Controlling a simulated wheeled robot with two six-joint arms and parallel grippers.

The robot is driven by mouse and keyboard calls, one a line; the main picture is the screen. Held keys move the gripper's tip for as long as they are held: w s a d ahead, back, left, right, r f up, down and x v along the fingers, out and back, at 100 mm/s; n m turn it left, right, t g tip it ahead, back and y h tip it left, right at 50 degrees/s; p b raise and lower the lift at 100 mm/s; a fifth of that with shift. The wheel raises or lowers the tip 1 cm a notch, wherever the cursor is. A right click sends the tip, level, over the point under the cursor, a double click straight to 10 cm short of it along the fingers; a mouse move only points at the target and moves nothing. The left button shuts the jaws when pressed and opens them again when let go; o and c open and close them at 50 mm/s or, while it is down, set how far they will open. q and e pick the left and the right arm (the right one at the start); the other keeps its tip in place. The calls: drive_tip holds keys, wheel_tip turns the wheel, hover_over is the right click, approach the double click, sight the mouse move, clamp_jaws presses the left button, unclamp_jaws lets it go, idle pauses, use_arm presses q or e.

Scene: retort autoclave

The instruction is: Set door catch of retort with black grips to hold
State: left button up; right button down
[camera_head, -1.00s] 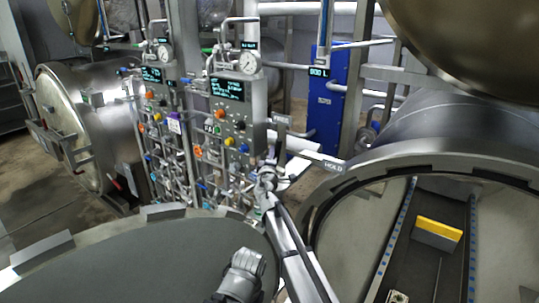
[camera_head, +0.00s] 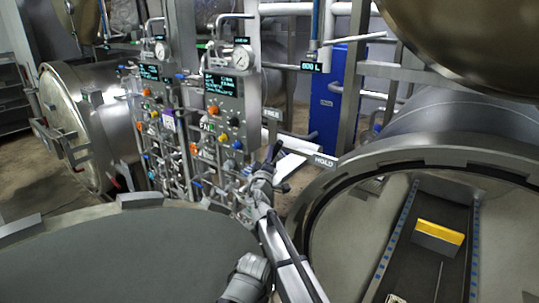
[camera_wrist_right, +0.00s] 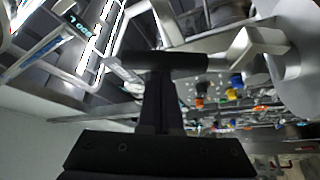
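The door catch stands between the FREE sign (camera_head: 271,113) and the HOLD sign (camera_head: 325,160), beside the open retort (camera_head: 345,180) at the right. My right gripper (camera_head: 268,168) is at the catch, nearer the FREE sign's side and left of the HOLD sign. In the right wrist view, a black bar-shaped grip (camera_wrist_right: 165,61) lies across the tip of the dark fingers (camera_wrist_right: 163,105). No gap shows between the fingers, and they look shut on this grip. The exact contact is hidden, and the catch's lever is hard to make out. My left gripper is not in view.
Control panels (camera_head: 222,100) with gauges, knobs and pipes stand left of the gripper. A large round door (camera_head: 130,255) fills the lower left. A blue cabinet (camera_head: 325,105) stands behind. A yellow-topped block (camera_head: 438,233) lies inside the open retort.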

drive_tip(key=s+d+f+m+t+h+b, duration=0.1)
drive_tip(key=s+d+f+m+h+b, duration=0.2)
drive_tip(key=m+b, duration=0.6)
drive_tip(key=shift+s+d+f+h, duration=0.15)
drive_tip(key=shift+d+f+h, duration=0.6)
drive_tip(key=shift+f+h, duration=0.4)
